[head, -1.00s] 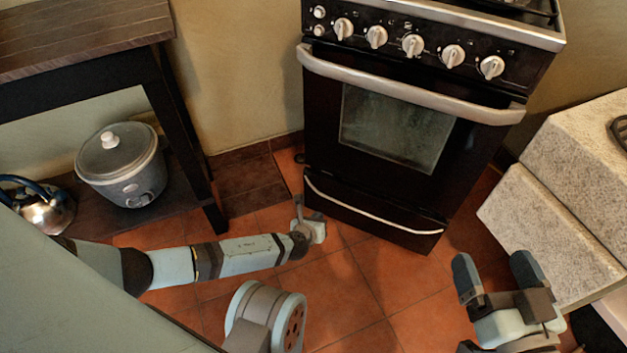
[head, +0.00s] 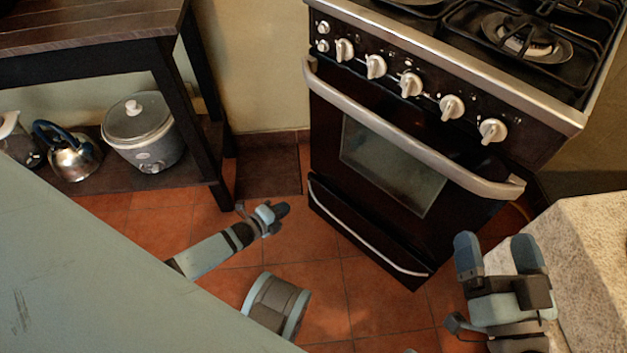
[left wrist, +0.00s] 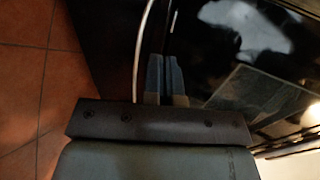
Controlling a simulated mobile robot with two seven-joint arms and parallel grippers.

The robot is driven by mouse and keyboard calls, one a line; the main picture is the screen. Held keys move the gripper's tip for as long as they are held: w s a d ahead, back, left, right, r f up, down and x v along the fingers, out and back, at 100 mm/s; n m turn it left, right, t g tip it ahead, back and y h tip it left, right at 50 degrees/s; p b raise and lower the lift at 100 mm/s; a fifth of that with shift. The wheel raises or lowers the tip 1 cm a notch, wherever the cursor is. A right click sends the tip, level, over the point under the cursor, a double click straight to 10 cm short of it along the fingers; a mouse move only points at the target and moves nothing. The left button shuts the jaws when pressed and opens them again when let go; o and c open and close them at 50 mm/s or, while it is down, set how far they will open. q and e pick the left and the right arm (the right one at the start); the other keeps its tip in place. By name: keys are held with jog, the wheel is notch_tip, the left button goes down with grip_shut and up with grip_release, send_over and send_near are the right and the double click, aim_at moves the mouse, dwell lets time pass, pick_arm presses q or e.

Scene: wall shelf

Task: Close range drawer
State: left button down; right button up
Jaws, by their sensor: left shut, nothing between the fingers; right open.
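The black range (head: 395,160) stands centre in the head view, its oven door shut. Its bottom drawer (head: 378,231) has a pale curved handle, which also shows in the left wrist view (left wrist: 140,50). The drawer looks slightly out at its top edge; how far is hard to tell. My left gripper (head: 279,210) is shut and empty, low over the floor left of the drawer, fingers towards it. In the left wrist view its fingers (left wrist: 164,76) overlap the dark front beside the handle; contact cannot be told. My right gripper (head: 499,255) is open and empty, right of the drawer.
A dark wooden table (head: 90,30) stands at left, with a slow cooker (head: 143,135) and a kettle (head: 73,155) on its lower shelf. A pale stone counter (head: 585,250) is at right. Tiled floor (head: 370,300) is clear before the range.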

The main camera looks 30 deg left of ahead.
pick_arm(q)
jog(key=b, duration=0.5)
send_near(317, 183)
jog(key=w+d+f, duration=0.1)
jog(key=w+f, duration=0.1)
jog(key=w, duration=0.1)
jog(key=shift+w+d+b, duration=0.2)
jog(key=shift+w+b, duration=0.05)
jog(key=shift+w, duration=0.35)
jog(key=shift+w+d+b, duration=0.2)
jog(key=shift+w+b, duration=0.05)
jog(key=shift+w, duration=0.3)
jog(key=shift+w+d, duration=0.15)
jog(key=shift+w, duration=0.45)
jog(key=shift+r, duration=0.1)
pick_arm(e)
notch_tip(317, 183, down, 6)
jog(key=w+n+g, duration=0.1)
jog(key=n, duration=0.1)
jog(key=shift+g, duration=0.4)
